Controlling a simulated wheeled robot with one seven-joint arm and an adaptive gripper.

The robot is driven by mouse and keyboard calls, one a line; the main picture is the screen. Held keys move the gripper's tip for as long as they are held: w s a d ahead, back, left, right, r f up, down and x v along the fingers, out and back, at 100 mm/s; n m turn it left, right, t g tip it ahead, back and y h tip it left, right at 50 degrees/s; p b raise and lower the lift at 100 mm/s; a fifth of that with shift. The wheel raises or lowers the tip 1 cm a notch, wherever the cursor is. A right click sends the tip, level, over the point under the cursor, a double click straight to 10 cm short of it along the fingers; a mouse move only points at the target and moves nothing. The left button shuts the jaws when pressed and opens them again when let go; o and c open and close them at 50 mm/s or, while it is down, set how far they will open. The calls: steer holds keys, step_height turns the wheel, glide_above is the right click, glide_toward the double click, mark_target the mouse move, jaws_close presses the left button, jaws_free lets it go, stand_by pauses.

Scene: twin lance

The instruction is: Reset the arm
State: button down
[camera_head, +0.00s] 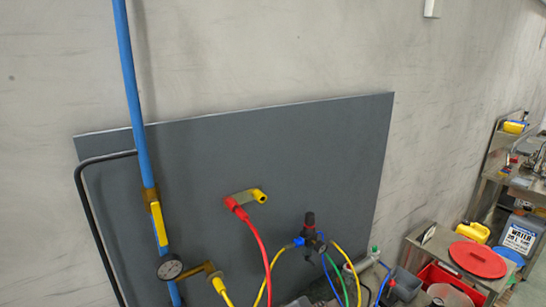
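No part of my arm or my gripper shows in the head view. The task names only the arm, so none of its own objects are in sight.
A dark grey panel (330,150) is on the wall with a blue pipe (130,85), a gauge (170,268), and red (258,245) and yellow (274,262) hoses. A bench with a red lid (478,260), yellow container (473,232) and water container (520,235) stands at right.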

steer(key=s+d+f+m+g+y+b, duration=0.1)
steer(key=s+d+m+y+b, duration=0.1)
steer(key=s+m, duration=0.5)
steer(key=s+d+f+m+g+y+b, duration=0.1)
steer(key=s+d+m+y+b, duration=0.1)
steer(key=s+m+b, duration=0.3)
steer(key=s+d+f+m+g+y+b, duration=0.1)
steer(key=s+m+b, duration=0.3)
steer(key=s+m, duration=0.4)
steer(key=shift+s+d+m+y, duration=0.35)
steer(key=shift+d+m+y, duration=0.25)
steer(key=shift+m, duration=0.4)
steer(key=c, duration=2.6)
jaws_free()
